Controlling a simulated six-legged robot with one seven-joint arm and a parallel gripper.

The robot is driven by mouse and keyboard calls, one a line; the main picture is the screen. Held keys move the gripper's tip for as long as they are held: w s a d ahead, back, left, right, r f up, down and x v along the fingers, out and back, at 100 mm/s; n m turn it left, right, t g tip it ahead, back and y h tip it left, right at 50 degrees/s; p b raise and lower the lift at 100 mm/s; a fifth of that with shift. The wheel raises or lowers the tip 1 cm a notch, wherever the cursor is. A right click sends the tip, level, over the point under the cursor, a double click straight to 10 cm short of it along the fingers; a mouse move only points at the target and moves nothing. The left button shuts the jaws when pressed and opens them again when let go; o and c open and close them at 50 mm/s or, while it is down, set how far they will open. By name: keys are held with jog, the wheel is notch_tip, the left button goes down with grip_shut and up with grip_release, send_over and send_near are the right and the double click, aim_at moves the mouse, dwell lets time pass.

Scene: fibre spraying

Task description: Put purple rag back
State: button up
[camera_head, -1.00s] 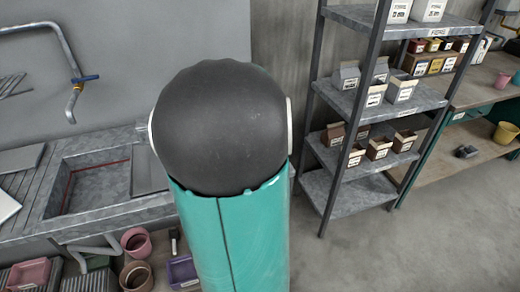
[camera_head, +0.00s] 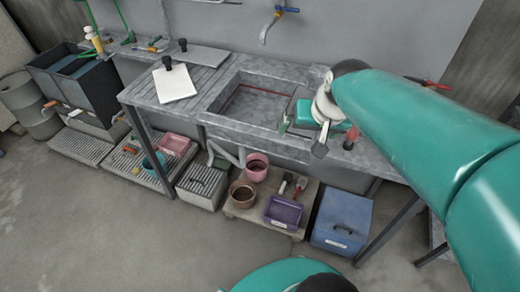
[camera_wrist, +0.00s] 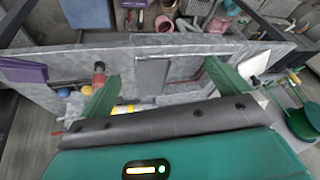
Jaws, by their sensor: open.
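A flat purple piece, which looks like the purple rag (camera_wrist: 22,72), lies at the left end of the grey bench in the wrist view. In the head view that end of the bench is behind my arm, and I cannot see the rag there. My gripper (camera_wrist: 161,71) is open and empty, its two green fingers apart above the bench beside the sink. In the head view my gripper (camera_head: 305,122) hangs over the right side of the sink (camera_head: 255,103). The rag is well to the side of my fingers, not between them.
Below the bench are a purple basket (camera_head: 284,212), a pink pot (camera_head: 257,166) and a blue box (camera_head: 342,222). The floor at front left is clear.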

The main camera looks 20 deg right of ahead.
jog(key=s+a+r+n, duration=0.1)
jog(key=s+a+n, duration=0.1)
jog(key=a, duration=0.5)
jog(key=s+a+r+n, duration=0.1)
jog(key=s+a+n, duration=0.2)
jog(key=a, duration=0.4)
jog(key=shift+s+a+r+y, duration=0.15)
jog(key=shift+s+y, duration=0.1)
jog(key=shift+y, duration=0.05)
